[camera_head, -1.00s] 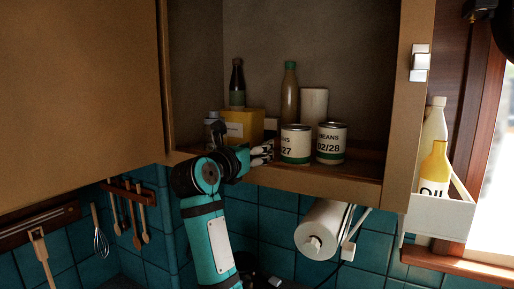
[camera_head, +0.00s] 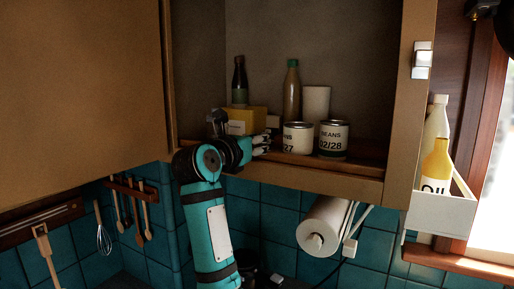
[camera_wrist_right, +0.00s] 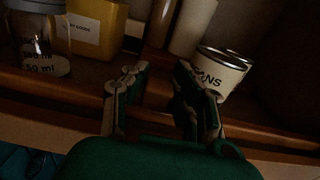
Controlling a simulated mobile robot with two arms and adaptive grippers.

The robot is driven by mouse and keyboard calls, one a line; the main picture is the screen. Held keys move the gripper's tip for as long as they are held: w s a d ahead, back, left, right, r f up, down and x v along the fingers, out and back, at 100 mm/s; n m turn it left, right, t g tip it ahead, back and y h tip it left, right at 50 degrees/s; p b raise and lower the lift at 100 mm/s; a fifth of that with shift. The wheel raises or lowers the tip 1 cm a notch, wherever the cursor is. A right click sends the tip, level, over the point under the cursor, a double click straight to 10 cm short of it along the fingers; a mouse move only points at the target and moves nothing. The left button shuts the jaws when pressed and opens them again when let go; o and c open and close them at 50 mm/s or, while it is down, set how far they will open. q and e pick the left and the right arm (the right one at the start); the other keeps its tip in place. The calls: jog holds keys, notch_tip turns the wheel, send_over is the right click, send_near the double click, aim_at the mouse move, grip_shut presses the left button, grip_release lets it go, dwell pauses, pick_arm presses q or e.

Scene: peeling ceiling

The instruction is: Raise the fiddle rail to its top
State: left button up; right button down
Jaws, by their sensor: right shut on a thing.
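The fiddle rail (camera_head: 325,163) is a brown wooden strip along the front of the open cabinet's shelf. In the right wrist view the rail (camera_wrist_right: 60,88) runs across, between my two fingers. My right gripper (camera_head: 262,145) is at the rail's left part, left of the cans, and is shut on the rail. Its fingers (camera_wrist_right: 157,92) show close up in the wrist view, where the grip itself is dim. My left gripper is not in view.
Behind the rail stand a left can (camera_head: 298,138), a beans can (camera_head: 333,138), a yellow box (camera_head: 247,118), a glass jar (camera_wrist_right: 40,45) and bottles. A paper towel roll (camera_head: 322,225) hangs below. A white bin with an oil bottle (camera_head: 436,165) is at right.

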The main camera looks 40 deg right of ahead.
notch_tip(320, 180, up, 6)
jog(key=shift+f, duration=0.2)
jog(key=c, duration=1)
grip_release()
jog(key=shift+f, duration=0.1)
jog(key=shift+a, duration=0.1)
jog(key=shift+s+a+f, duration=0.1)
jog(key=shift+a, duration=0.15)
jog(key=v, duration=0.6)
jog(key=shift+s+a, duration=0.25)
jog(key=shift+a, duration=0.1)
jog(key=shift+d, duration=0.1)
